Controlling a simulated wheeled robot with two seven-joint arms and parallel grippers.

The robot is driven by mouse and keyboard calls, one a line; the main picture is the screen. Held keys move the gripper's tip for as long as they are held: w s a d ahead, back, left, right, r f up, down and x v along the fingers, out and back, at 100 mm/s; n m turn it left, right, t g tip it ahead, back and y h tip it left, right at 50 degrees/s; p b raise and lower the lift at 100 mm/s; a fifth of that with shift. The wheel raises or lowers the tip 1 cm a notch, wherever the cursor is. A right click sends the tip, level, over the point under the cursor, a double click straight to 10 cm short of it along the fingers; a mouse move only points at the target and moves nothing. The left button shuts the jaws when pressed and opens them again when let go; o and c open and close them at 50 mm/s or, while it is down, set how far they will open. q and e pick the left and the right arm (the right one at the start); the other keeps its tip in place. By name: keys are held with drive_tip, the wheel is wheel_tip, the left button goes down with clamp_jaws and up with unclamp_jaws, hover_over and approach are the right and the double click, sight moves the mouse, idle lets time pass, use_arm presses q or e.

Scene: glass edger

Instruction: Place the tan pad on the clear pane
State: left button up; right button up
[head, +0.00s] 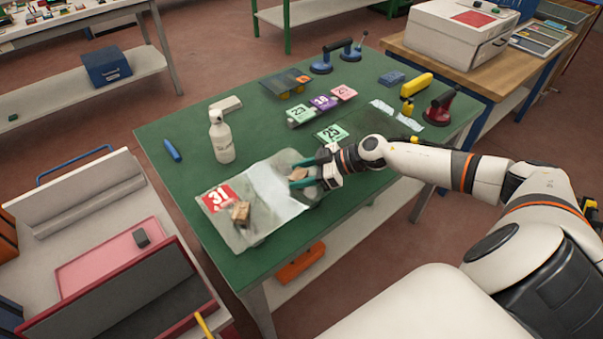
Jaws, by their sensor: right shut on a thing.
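The clear pane (259,221) lies flat on the green table, with a red label marked 31 at its left corner. A pale, whitish band shows across its middle. Small tan pieces (240,214) rest on its left part, close to the label. My right gripper (302,179) is over the right end of the pane. It is shut on a tan pad (298,174), partly hidden by the fingers. I cannot tell whether the pad touches the pane. My left gripper is not in view.
A white spray bottle (221,138) stands behind the pane, with a blue marker (172,150) to its left. Numbered tags (323,102), a dark pane (286,82), suction lifters (437,106) and a yellow tool (416,85) occupy the back and right. The table's (178,187) left part is mostly clear.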

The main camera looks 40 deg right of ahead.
drive_tip(key=o, duration=0.9)
drive_tip(key=shift+f, duration=0.15)
drive_tip(key=shift+o, duration=0.2)
drive_tip(key=shift+d+r, duration=0.1)
drive_tip(key=shift+r, duration=0.1)
drive_tip(key=v, duration=1.2)
